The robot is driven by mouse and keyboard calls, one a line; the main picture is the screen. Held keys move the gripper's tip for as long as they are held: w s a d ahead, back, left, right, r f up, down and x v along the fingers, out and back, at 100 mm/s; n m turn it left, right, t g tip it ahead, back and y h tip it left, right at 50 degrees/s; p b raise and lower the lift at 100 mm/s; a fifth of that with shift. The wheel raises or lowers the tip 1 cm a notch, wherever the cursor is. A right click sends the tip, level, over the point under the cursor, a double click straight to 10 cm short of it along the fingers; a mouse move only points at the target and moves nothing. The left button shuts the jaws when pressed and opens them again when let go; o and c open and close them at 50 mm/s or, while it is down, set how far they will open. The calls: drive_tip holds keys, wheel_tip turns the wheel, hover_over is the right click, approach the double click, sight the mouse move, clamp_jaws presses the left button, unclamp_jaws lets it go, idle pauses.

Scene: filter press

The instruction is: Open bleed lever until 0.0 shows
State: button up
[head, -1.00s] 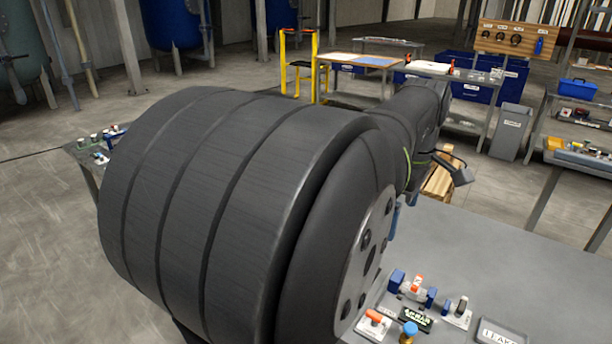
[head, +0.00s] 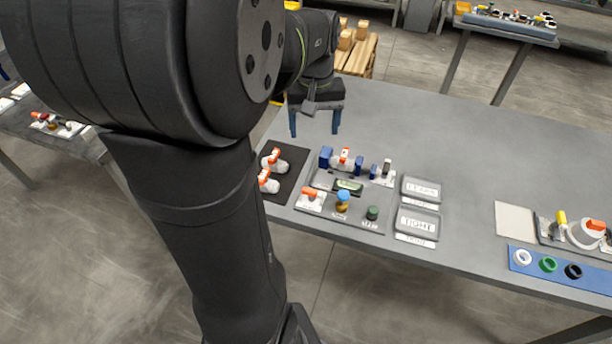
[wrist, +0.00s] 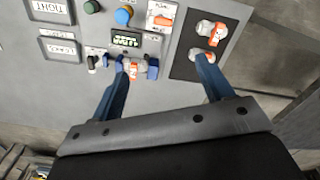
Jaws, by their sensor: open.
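A test panel (head: 333,212) lies on the grey bench. An orange lever on a white plate (head: 311,196) sits at its near left corner, and it also shows in the wrist view (wrist: 162,19). I cannot read which lever is labelled bleed. A small dark display (head: 348,186) with green characters, too small to read, sits mid-panel; it shows in the wrist view (wrist: 126,40). A white valve with an orange handle (head: 344,158) lies between blue clamp blocks. My gripper (head: 314,130) is open and empty above the bench behind the panel; its blue fingers show in the wrist view (wrist: 163,62).
A dark mat (head: 283,188) with two orange-handled valves lies left of the panel. A blue knob (head: 343,196), a green button (head: 372,212) and a black-handled lever (head: 386,168) are on the panel. Labelled trays (head: 417,224) lie right. Bench behind them is clear.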

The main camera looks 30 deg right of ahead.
sight(312, 191)
drive_tip(key=f+m, duration=0.1)
drive_tip(key=f, duration=0.6)
drive_tip(key=f+m, duration=0.2)
drive_tip(key=f, duration=0.5)
drive_tip(key=f+m, duration=0.2)
drive_tip(key=f, duration=0.5)
drive_tip(key=shift+s+a+f, duration=0.2)
drive_tip(key=shift+f, duration=0.05)
drive_tip(key=c, duration=1)
